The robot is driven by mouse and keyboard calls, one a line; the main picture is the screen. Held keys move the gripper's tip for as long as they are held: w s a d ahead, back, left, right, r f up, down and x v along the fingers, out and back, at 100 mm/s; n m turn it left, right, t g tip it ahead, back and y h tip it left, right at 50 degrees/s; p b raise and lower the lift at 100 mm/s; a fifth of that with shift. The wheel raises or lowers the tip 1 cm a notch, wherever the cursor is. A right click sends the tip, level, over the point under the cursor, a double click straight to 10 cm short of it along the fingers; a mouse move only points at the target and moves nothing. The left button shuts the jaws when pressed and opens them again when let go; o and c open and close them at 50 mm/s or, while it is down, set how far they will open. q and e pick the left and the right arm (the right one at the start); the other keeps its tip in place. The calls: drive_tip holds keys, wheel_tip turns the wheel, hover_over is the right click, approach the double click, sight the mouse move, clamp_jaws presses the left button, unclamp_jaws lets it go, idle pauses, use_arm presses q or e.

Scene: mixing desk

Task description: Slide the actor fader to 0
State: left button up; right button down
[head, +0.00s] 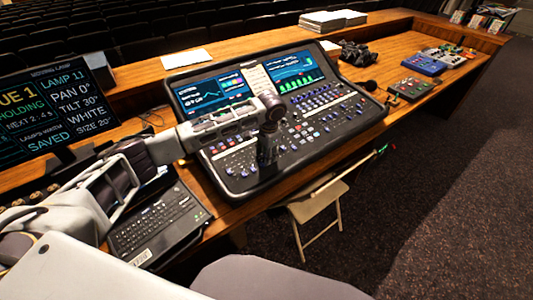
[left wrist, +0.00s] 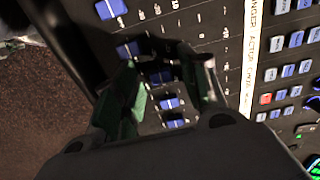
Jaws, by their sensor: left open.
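The mixing desk (head: 290,125) is a dark console with lit screens, knobs and rows of buttons. My left gripper (head: 268,160) points down over its lower left part in the head view. In the left wrist view, the gripper (left wrist: 165,80) is open, its two green-padded fingers above a bank of faders with blue caps. One blue cap (left wrist: 162,76) lies between the fingers, and another (left wrist: 170,103) is just below it. A white label strip (left wrist: 250,45) beside the faders seems to include the word ACTOR. I cannot tell which cap is the actor fader, nor whether the fingers touch one.
A keyboard (head: 155,220) lies left of the desk and a cue screen (head: 50,110) stands behind it. A folding chair (head: 318,205) stands in front. Small control boxes (head: 425,65) sit to the right on the wooden counter (head: 395,50).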

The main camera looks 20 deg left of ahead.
use_arm(q)
clamp_jaws()
drive_tip(key=shift+w+a+r, duration=0.1)
idle(0.4)
drive_tip(key=shift+w+a+r+p, duration=0.15)
drive_tip(key=shift+w+a+p, duration=0.45)
drive_tip(key=shift+a+p, duration=0.35)
drive_tip(key=shift+w+a+r+p, duration=0.15)
drive_tip(key=shift+w+a+p, duration=0.6)
drive_tip(key=shift+p, duration=0.15)
drive_tip(key=shift+w+a, duration=0.2)
drive_tip(key=shift+a, duration=0.05)
unclamp_jaws()
